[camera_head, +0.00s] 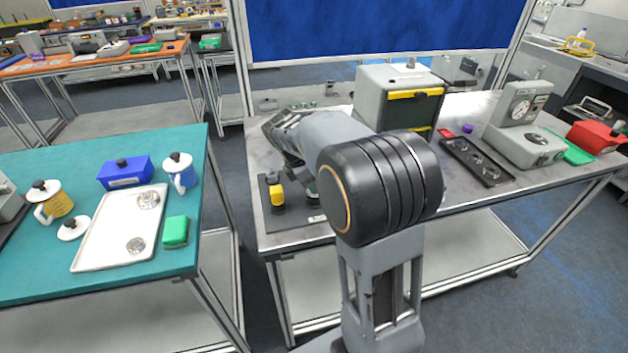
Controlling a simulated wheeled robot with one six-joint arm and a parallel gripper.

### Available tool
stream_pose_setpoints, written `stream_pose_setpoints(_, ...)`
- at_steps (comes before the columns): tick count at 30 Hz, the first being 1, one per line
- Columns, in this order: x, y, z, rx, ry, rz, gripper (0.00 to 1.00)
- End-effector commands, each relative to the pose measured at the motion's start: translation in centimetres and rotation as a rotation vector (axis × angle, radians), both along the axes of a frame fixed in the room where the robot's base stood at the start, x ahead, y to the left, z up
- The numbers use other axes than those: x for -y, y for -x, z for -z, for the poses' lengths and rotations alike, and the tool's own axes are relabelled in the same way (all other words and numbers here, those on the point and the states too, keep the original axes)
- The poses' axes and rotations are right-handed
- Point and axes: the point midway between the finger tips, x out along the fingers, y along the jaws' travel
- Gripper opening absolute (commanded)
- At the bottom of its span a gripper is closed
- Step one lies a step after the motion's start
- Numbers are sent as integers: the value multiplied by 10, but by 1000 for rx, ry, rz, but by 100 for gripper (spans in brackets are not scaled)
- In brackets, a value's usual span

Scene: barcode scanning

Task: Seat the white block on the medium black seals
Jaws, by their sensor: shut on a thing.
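I cannot make out a white block in the head view. No medium black seals can be told apart for certain either. A dark plate (267,213) lies at the left front of the grey metal table, partly behind my arm. A yellow piece with a black top (276,194) stands on it.
A black tray with round metal pieces (477,161) lies at the table's middle right. Behind stand a grey cabinet with yellow trim (372,95) and a dial device (524,125). A red box (592,137) is far right. The teal table (40,285) holds a white tray (112,240).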

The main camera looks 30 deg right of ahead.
Motion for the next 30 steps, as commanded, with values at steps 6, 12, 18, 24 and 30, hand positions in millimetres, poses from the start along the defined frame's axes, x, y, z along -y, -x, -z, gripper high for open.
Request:
stream_pose_setpoints(6,0,0,3,-1,0,0,6)
stream_pose_setpoints(12,0,0,6,-1,0,0,36)
stream_pose_setpoints(18,0,0,6,0,0,0,55)
stream_pose_setpoints(24,0,0,6,0,0,0,63)
stream_pose_setpoints(30,0,0,6,0,0,0,78)
